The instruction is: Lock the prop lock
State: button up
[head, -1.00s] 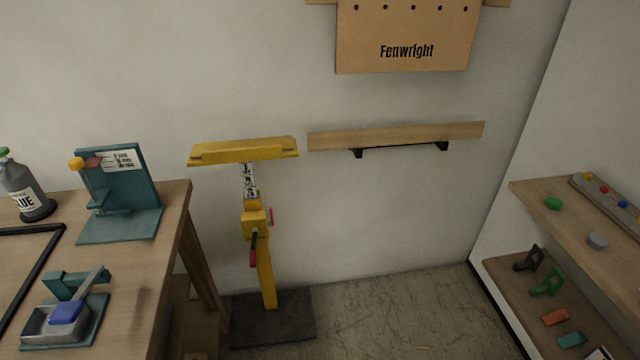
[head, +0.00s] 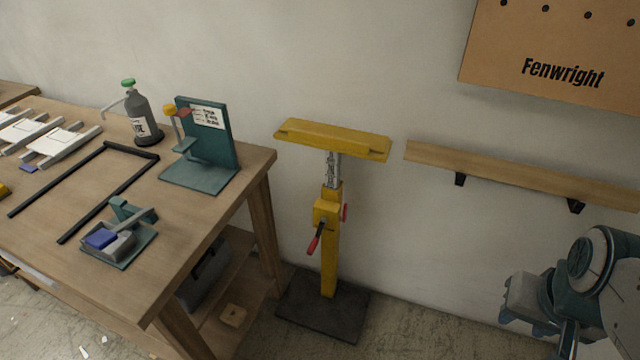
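A yellow prop stand (head: 329,262) stands upright on a dark floor plate, against the wall right of the workbench. A yellow crossbar (head: 335,141) tops its pale, marked inner post (head: 332,170). On its collar (head: 326,210) is a lever with a black shank and red grip (head: 315,243), hanging down and slightly left.
The wooden workbench (head: 215,262) at left carries a teal clamp stand (head: 212,140), a grey bottle (head: 139,115), a black frame and a small tray fixture. A wooden wall rail (head: 520,175) runs right of the prop. The floor between prop and arm looks clear.

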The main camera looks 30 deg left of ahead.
aim_at(343, 219)
jog(key=u, duration=0.65)
jog(key=i, duration=0.65)
jog(key=u, duration=0.5)
jog(key=k, duration=0.7)
jog(key=u, duration=0.45)
jog(key=i, duration=1.15)
jog(key=z, duration=0.3)
